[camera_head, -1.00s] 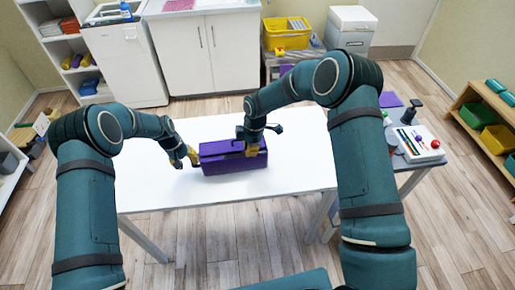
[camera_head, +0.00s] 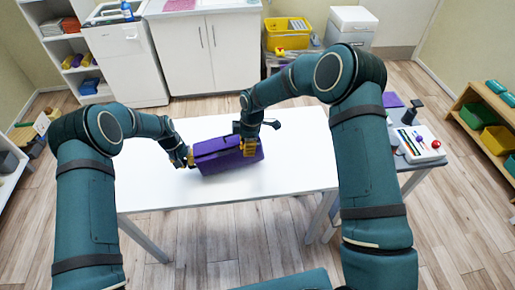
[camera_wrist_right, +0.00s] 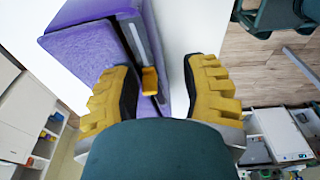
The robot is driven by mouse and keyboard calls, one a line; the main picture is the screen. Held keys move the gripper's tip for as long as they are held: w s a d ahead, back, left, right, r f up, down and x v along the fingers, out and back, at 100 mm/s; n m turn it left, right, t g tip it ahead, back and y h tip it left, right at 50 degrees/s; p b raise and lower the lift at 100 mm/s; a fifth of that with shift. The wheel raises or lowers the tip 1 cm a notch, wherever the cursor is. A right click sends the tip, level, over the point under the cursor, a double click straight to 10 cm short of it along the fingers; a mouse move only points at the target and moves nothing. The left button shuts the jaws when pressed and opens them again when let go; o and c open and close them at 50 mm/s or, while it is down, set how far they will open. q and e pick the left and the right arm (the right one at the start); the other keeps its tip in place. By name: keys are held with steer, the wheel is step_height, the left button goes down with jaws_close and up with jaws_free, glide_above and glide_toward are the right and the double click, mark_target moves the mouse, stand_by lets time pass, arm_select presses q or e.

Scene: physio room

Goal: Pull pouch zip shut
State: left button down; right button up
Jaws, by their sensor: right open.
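The purple pouch (camera_head: 228,158) lies on the white table (camera_head: 280,185), slightly slanted, its right end farther back. My left gripper (camera_head: 189,160) is at the pouch's left end; whether its fingers hold the pouch is too small to tell. My right gripper (camera_head: 249,146) is at the pouch's right part. In the right wrist view its yellow fingers (camera_wrist_right: 160,72) are spread apart. An orange tab (camera_wrist_right: 150,80), seemingly the zip pull, shows between them, nearer the left finger. The pouch (camera_wrist_right: 92,50) fills the upper left there. A grey strip runs along it towards the tab.
The white table is clear in front of the pouch. A side table at right holds a white tray with coloured items (camera_head: 418,144) and a dark stand (camera_head: 411,112). A yellow bin (camera_head: 287,33) stands at the back.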

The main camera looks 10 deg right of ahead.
arm_select(q)
steer(key=shift+s+a+f, duration=0.2)
steer(key=shift+s+f, duration=0.1)
steer(key=shift+f, duration=0.25)
arm_select(e)
steer(key=shift+r, duration=2.8)
arm_select(q)
steer(key=c, duration=1.1)
jaws_free()
steer(key=shift+c, duration=0.2)
steer(key=shift+o, duration=0.4)
steer(key=shift+w+d+f, duration=0.1)
steer(key=shift+w+f, duration=0.05)
arm_select(e)
steer(key=shift+w+f, duration=0.15)
steer(key=shift+w, duration=0.1)
arm_select(q)
steer(key=shift+d, duration=0.1)
